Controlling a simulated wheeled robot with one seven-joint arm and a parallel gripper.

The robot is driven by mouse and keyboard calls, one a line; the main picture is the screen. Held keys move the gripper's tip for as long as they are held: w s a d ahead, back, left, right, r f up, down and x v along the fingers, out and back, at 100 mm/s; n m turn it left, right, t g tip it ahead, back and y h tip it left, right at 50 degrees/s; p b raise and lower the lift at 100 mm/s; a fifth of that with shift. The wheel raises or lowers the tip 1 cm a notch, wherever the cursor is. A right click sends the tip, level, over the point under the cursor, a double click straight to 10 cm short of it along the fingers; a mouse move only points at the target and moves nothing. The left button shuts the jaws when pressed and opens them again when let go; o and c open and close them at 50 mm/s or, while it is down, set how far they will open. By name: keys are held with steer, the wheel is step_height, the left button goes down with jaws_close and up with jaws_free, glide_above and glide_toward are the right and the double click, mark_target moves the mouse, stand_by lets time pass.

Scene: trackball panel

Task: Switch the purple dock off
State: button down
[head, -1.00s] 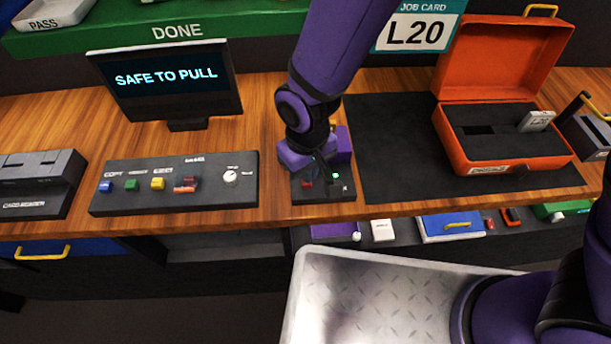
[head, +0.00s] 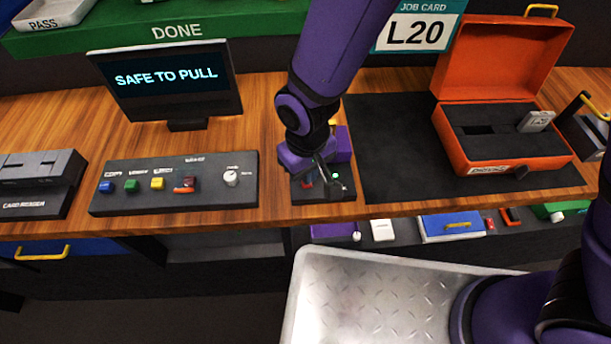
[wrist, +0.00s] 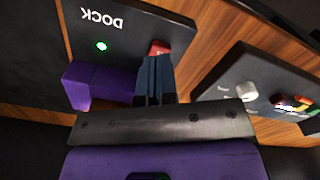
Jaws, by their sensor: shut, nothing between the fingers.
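The dock is a dark panel (head: 330,196) at the bench's front edge with a purple block (head: 343,143) at its back. In the wrist view the panel (wrist: 123,38) reads DOCK upside down, and the purple block (wrist: 85,86) is left of my fingers. A green light (wrist: 101,46) is lit on it. A red switch (wrist: 158,47) is right at my fingertips; I cannot tell whether they touch it. My gripper (wrist: 155,62) is shut and empty, reaching down over the dock. My wrist partly hides the dock in the head view.
A control panel (head: 130,204) with coloured buttons and a white knob stands left of the dock. A monitor (head: 167,80) behind it reads SAFE TO PULL. A dark mat (head: 395,165) and open orange case (head: 500,165) lie to the right.

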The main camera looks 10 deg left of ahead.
steer(key=shift+f, duration=0.95)
stand_by(0.6)
steer(key=shift+r, duration=3.5)
